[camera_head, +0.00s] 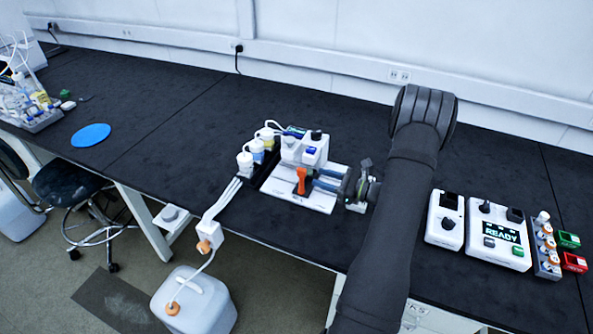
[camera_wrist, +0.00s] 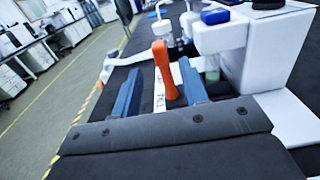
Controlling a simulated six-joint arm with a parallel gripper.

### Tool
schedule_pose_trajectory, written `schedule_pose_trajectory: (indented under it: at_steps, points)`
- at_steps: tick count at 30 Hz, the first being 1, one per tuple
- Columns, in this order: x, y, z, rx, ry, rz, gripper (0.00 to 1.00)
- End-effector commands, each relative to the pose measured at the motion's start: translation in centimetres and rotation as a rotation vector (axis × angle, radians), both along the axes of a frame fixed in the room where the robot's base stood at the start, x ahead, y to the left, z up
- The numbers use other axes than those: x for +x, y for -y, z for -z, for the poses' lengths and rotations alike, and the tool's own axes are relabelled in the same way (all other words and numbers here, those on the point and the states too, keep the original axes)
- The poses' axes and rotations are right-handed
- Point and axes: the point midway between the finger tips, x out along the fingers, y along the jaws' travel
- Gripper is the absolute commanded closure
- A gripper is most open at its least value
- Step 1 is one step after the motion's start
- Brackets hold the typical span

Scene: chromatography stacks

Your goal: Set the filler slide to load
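The filler unit is a white device (camera_head: 313,150) on a white base plate (camera_head: 318,203), with an upright orange handle (camera_head: 301,184) at its front. I take this handle to be the filler slide's. My gripper (camera_head: 315,180) comes in from the right, its blue fingers pointing at the handle. In the wrist view the orange handle (camera_wrist: 163,72) stands between the two blue fingers, with a gap visible on each side. The gripper is open and I see no contact. Lettering on the plate beside the handle is partly hidden and hard to read.
Capped bottles (camera_head: 257,153) stand in a dark tray left of the device. A white box reading READY (camera_head: 487,232), a knob box (camera_head: 446,217) and a vial rack (camera_head: 546,250) are on the right. A blue disc (camera_head: 91,135) lies at far left, with clear bench between.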

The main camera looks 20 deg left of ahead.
Motion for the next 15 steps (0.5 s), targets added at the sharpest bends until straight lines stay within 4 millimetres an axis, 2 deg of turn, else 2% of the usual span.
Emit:
schedule_pose_trajectory:
  at_steps: [1, 6, 10, 15]
  points:
    - [-0.1, -1.3, 0.0, 0.0, 0.0, -0.004, 0.6]
    - [-0.1, -4.9, 0.0, 0.0, 0.0, -0.004, 0.6]
    - [-0.1, -7.2, 0.0, -0.001, 0.0, -0.004, 0.6]
    - [-0.1, -8.9, 0.0, 0.0, 0.001, -0.002, 0.6]
